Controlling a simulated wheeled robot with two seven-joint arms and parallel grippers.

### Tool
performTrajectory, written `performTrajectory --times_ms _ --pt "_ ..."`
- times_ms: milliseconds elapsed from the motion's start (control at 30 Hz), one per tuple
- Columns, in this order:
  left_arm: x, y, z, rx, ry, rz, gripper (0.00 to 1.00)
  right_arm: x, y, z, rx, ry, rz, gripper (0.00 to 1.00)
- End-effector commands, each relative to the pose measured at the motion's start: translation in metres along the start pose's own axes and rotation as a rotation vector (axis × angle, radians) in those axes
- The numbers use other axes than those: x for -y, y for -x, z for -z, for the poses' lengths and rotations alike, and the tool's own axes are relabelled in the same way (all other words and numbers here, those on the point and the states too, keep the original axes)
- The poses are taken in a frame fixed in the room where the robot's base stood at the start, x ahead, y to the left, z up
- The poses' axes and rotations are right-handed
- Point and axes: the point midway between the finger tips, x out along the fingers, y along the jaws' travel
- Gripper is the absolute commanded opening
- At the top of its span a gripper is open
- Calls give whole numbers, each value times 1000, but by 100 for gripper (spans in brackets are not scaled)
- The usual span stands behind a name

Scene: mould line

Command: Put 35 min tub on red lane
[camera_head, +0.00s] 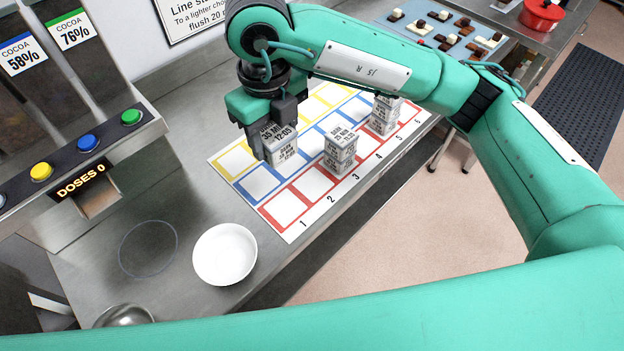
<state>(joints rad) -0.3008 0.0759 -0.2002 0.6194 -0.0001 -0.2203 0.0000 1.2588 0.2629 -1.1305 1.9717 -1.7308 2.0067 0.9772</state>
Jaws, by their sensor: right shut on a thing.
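My right gripper (268,128) is shut on a white printed tub (283,149) whose label reads 35 MIN and 12:05. The tub is over the blue lane side of the lane mat (293,235), near its left end; I cannot tell if it touches the mat. The mat has yellow, blue and red lanes of outlined squares, with numbers along the front edge. The red lane (284,208) is nearest the front; its squares 1 and 2 look empty. My left gripper is not in view.
A white bowl (225,254) stands on the steel counter left of the mat. Cocoa dispensers (30,100) with coloured buttons and a doses display are at left. A back table holds a chocolate tray (440,28) and a red pot (541,14). My right arm crosses above the mat.

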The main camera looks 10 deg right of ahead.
Motion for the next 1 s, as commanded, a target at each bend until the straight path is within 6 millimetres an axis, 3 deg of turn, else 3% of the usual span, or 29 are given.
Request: performTrajectory --times_ms 133,500,600,1000 --pt "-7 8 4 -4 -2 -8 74 0 -24 2 -9 0 -2 27" --pt "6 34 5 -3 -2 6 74 0 -120 2 -8 -3 -2 27" --pt "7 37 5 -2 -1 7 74 0 -139 2 -6 -1 -1 27" --pt "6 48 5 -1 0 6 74 0 -179 2 -6 -3 -2 27"
